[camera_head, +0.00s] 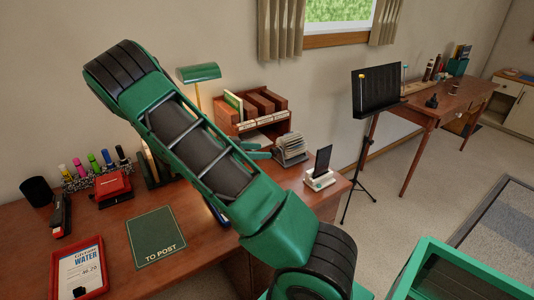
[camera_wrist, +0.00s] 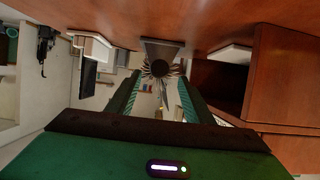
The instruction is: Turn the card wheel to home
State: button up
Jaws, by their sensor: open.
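The card wheel (camera_head: 291,149) is a grey rotary file with fanned cards. It stands on the desk to the right of the wooden organizer. In the wrist view, the card wheel (camera_wrist: 160,68) is straight ahead, with its cards spread around a dark hub. My gripper (camera_head: 263,150) is just left of the wheel in the head view, partly hidden by my arm. In the wrist view, my gripper (camera_wrist: 162,84) is open, with one green finger on each side of the wheel's line. I cannot tell whether a finger touches a card.
The wooden organizer (camera_head: 262,108) is close behind the gripper. A phone on a white stand (camera_head: 320,172) is right of the wheel. A green lamp (camera_head: 199,73), a "TO POST" mat (camera_head: 156,237) and a red tray (camera_head: 80,268) are on the desk. A music stand (camera_head: 376,92) stands beyond.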

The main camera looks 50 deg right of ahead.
aim_at(272, 151)
jog(key=shift+x, duration=2.6)
jog(key=shift+c, duration=0.6)
jog(key=c, duration=0.9)
